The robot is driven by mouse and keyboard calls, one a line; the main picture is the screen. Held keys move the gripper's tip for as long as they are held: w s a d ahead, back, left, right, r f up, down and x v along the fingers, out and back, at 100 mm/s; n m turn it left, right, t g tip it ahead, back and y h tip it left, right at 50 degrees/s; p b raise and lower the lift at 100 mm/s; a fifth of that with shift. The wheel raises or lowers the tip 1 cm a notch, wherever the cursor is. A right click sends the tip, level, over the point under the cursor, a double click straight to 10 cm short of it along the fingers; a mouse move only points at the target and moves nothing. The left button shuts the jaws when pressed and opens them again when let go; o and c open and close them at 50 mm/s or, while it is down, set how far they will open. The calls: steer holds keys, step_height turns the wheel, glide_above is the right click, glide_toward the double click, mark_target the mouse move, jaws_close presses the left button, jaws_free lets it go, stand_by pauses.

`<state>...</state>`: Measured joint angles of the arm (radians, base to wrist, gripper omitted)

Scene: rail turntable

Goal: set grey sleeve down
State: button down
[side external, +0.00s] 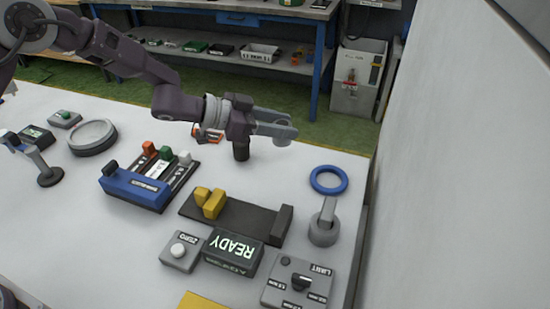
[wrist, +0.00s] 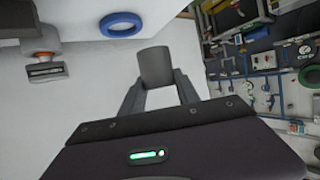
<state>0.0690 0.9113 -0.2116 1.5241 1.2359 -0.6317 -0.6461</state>
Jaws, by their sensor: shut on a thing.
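The grey sleeve (wrist: 155,66) is a short plain cylinder between the fingertips of my gripper (wrist: 158,88) in the wrist view. My gripper is shut on it. In the side external view, my gripper (side external: 276,119) reaches out level to the right, with the sleeve (side external: 282,133) at its fingertips, partly covered by them. The sleeve appears to be held above the white table, behind and left of the blue ring (side external: 328,180). The blue ring also shows in the wrist view (wrist: 122,25), apart from the sleeve.
A grey post on a round base (side external: 323,232) stands in front of the blue ring. A dark fixture with yellow blocks (side external: 240,217), a READY display (side external: 233,254) and a limit dial box (side external: 298,283) lie nearer. A pale wall (side external: 450,160) rises beyond the table's right edge.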

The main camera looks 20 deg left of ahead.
steer(key=s+d+r, duration=0.1)
steer(key=s, duration=0.8)
glide_above(255, 222)
step_height(255, 222, down, 9)
steer(key=shift+d+r, duration=0.1)
steer(key=shift+r, duration=0.05)
steer(key=shift+f, duration=0.3)
steer(key=shift+f, duration=0.15)
steer(key=c, duration=1.2)
jaws_free()
steer(key=shift+o, duration=0.2)
